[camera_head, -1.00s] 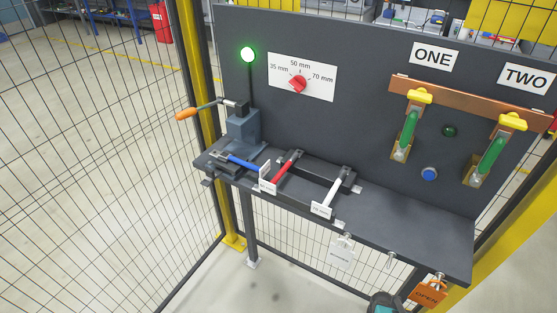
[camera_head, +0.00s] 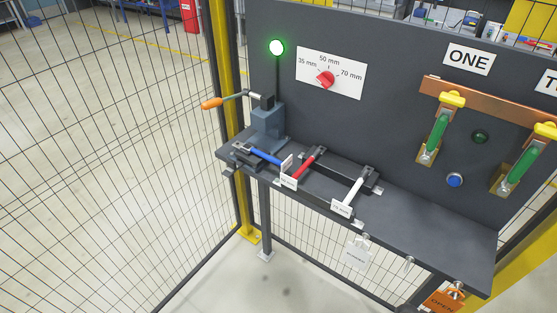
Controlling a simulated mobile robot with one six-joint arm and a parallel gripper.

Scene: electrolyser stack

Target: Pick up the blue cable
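The blue cable (camera_head: 265,155) is a short blue piece lying at the left end of the dark shelf. It sits in a dark holder at the foot of the grey press with the orange-handled lever, and a white tag stands at its right end. My gripper is not in view now.
A red cable (camera_head: 307,165) and a white cable (camera_head: 354,191) lie to the right of the blue one, with white tags. The grey press (camera_head: 268,124) stands right behind it. The shelf (camera_head: 430,222) is bare further right. A yellow post (camera_head: 224,100) and mesh fence flank the left.

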